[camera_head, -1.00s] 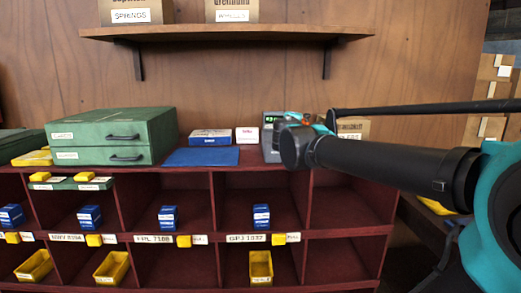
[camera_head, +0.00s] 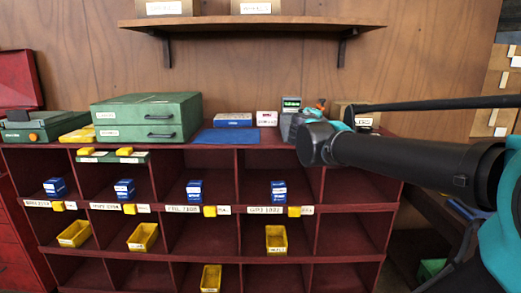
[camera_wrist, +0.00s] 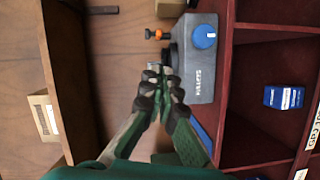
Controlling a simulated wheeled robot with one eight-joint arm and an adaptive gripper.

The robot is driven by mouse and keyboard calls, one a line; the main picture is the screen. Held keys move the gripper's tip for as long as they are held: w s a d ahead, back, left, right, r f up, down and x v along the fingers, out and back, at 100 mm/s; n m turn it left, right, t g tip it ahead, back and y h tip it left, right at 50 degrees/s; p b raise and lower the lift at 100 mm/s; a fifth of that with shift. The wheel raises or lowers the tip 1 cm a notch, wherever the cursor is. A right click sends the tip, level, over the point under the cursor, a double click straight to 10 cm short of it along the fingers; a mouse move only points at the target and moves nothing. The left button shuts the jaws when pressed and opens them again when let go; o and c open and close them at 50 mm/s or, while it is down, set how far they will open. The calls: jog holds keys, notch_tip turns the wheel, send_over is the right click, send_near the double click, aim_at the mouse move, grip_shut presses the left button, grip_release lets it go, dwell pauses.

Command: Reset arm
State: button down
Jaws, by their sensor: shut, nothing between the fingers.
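My arm (camera_head: 400,160) reaches in from the right in the head view, and its end covers part of the cabinet's top right. My gripper (camera_wrist: 162,72) shows in the wrist view with its two green and dark fingers together, nothing between them. In that view the fingertips appear beside a grey device (camera_wrist: 200,60) with a blue knob; whether they touch it I cannot tell. In the head view a grey device with a green display (camera_head: 290,104) stands behind the arm's end. The fingers cannot be made out in the head view.
A dark red cabinet (camera_head: 340,215) has open compartments holding blue boxes (camera_head: 279,191) and yellow bins (camera_head: 276,239). On top are green cases (camera_head: 147,118) and a blue mat (camera_head: 217,137). A wooden shelf (camera_head: 260,22) hangs above. Cardboard boxes (camera_head: 505,90) are stacked at right.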

jog(key=s+d+f+m+g, duration=0.2)
jog(key=s+d+f+m, duration=0.15)
jog(key=f, duration=0.45)
jog(key=s+d+f+m+g, duration=0.2)
jog(key=s+f, duration=0.2)
jog(key=f, duration=0.3)
jog(key=s+d+f+m+g, duration=0.2)
jog(key=s+f+g, duration=0.1)
jog(key=f, duration=0.5)
jog(key=s+a+f+m+g+y, duration=0.2)
jog(key=s+a+f, duration=0.1)
jog(key=s+f, duration=0.5)
jog(key=s+a+f+m+g+y, duration=0.2)
jog(key=s+a+f+y, duration=0.1)
jog(key=s+f, duration=0.6)
jog(key=shift+s+a+f+g+y, duration=0.15)
jog(key=shift+a+f+g+y, duration=0.25)
jog(key=shift+f, duration=0.55)
